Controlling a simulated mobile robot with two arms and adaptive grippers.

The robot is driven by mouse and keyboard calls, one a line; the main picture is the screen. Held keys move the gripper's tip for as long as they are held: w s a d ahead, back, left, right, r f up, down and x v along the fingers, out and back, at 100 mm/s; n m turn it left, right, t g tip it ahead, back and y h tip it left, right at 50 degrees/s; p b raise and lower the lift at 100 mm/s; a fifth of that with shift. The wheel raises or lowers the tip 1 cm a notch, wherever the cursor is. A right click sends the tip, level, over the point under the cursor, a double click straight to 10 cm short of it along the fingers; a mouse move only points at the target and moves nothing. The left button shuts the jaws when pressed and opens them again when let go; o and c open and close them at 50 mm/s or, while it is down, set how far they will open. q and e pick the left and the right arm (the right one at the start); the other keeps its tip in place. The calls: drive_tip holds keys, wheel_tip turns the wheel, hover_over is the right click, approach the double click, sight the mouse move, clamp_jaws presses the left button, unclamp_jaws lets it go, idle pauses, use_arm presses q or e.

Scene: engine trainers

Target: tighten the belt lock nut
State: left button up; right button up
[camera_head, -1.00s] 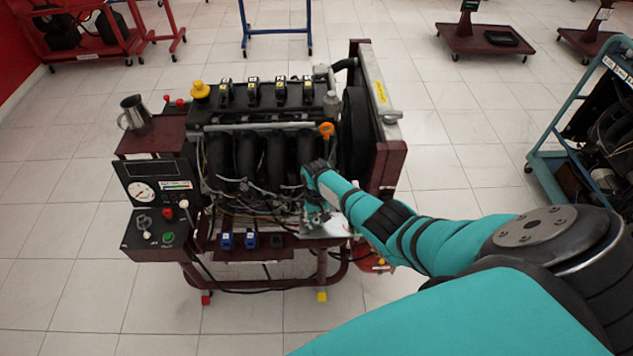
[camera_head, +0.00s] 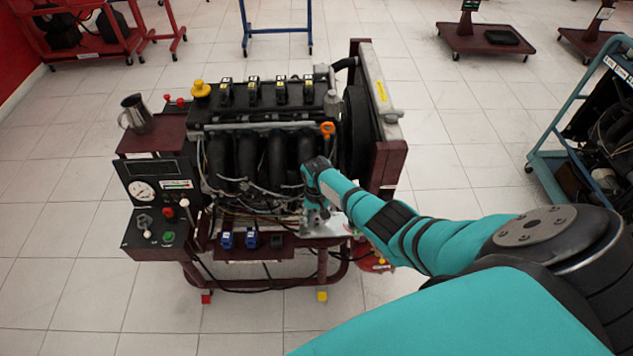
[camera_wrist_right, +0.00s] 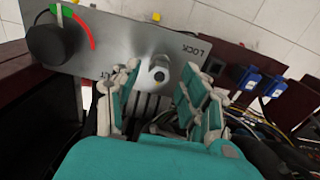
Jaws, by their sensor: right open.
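The belt lock nut (camera_wrist_right: 160,74) is a round pale boss with a dark centre on a grey metal plate (camera_wrist_right: 118,45) with a "LOCK" label. In the right wrist view, my right gripper (camera_wrist_right: 158,84) is open, with one finger on each side of the nut. I cannot tell whether either finger touches it. In the head view my right gripper (camera_head: 316,215) is small, at the lower right front of the engine (camera_head: 255,150), and the nut cannot be made out there. My left gripper is not in view.
A black knob (camera_wrist_right: 52,40) with a green and red arc sits on the same plate. Blue connectors (camera_wrist_right: 258,85) and loose wires are close by on the right. The red engine stand (camera_head: 392,165) surrounds this spot. A control box (camera_head: 155,232) stands at the left.

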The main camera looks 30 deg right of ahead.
sight(317, 220)
wheel_tip(317, 220, up, 11)
drive_tip(key=shift+r, duration=0.2)
drive_tip(key=shift+s, duration=0.1)
idle(0.5)
drive_tip(key=s+a+f+n+t, duration=0.1)
drive_tip(key=s+a+n, duration=0.25)
drive_tip(key=s, duration=0.35)
drive_tip(key=s+a+n+t, duration=0.1)
drive_tip(key=s+a+n, duration=0.1)
drive_tip(key=s+a, duration=0.35)
drive_tip(key=s+a+r+n+t, duration=0.25)
drive_tip(key=s+r, duration=0.65)
drive_tip(key=s, duration=0.5)
wheel_tip(317, 220, down, 30)
drive_tip(key=s+g+b, duration=0.2)
drive_tip(key=b, duration=0.1)
drive_tip(key=s+d+f+g+b, duration=0.1)
drive_tip(key=s+d+f+b, duration=0.1)
drive_tip(key=s+f, duration=1.4)
drive_tip(key=shift+d+f+n+b, duration=0.15)
drive_tip(key=shift+f+n+b, duration=0.3)
drive_tip(key=shift+f, duration=0.5)
